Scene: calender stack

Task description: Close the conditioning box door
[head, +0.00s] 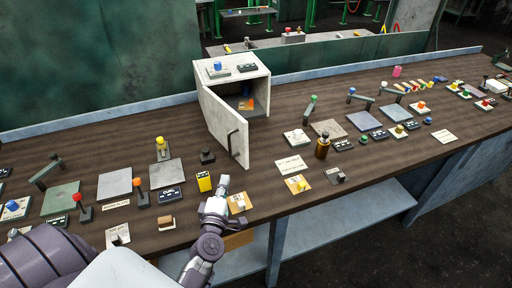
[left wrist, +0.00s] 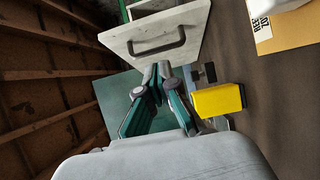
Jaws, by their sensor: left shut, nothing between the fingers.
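The conditioning box (head: 262,86) is a white cabinet on the brown workbench. Its door (head: 216,118) stands open, swung out toward the front from the box's left side. A dark bar handle (head: 231,142) is on the door's outer face. My left gripper (head: 221,182) is shut and empty, in front of and below the door's free edge in the head view. In the left wrist view, my closed fingertips (left wrist: 163,67) appear just by the edge of the door (left wrist: 190,24), near its handle (left wrist: 157,42); whether they touch cannot be told. My right gripper is out of view.
A yellow block (head: 204,181) stands beside my left gripper and shows in the left wrist view (left wrist: 217,99). A small dark knob device (head: 207,156) sits left of the door. A brown bottle (head: 322,147) stands to the right. Plates, levers and labels crowd the bench.

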